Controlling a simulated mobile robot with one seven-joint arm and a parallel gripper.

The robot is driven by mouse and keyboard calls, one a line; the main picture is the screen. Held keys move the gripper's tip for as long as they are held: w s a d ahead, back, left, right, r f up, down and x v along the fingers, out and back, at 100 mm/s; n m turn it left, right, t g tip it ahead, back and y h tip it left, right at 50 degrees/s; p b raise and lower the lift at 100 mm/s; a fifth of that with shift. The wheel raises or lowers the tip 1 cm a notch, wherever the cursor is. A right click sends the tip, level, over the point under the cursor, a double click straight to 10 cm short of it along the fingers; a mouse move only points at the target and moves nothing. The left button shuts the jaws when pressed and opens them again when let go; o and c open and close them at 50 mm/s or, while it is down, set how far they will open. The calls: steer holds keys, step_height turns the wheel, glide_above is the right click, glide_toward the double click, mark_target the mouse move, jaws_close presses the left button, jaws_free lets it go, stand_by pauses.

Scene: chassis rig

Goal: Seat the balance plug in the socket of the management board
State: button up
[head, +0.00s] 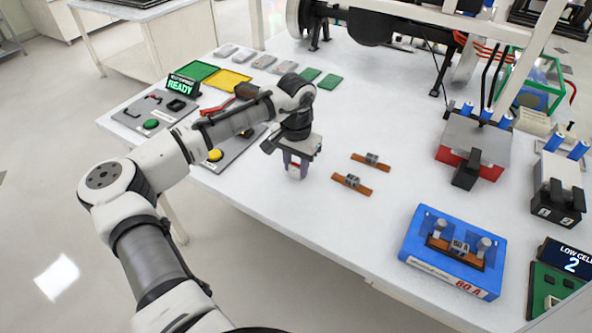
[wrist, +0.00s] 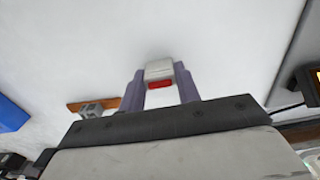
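My gripper (head: 296,168) is over the white table, left of two orange-brown strips. Its purple fingers (wrist: 160,80) are shut on a small white plug with a red part (wrist: 159,70), likely the balance plug. The plug also shows between the fingertips in the head view (head: 295,172). A green board (head: 552,292), likely the management board, is at the lower right, cut by the picture edge, beneath a "LOW CELL 2" display (head: 567,259). Its socket is too small to make out. The board is far to the right of my gripper.
Two fuse strips (head: 371,161) (head: 352,184) lie right of my gripper. A blue "80 A" fuse holder (head: 455,285) stands nearer the board. Battery modules (head: 475,145) (head: 558,188) stand at the right. The table (head: 330,225) is clear between gripper and blue holder.

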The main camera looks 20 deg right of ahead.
steer(key=c, duration=0.3)
steer(key=shift+r, duration=0.15)
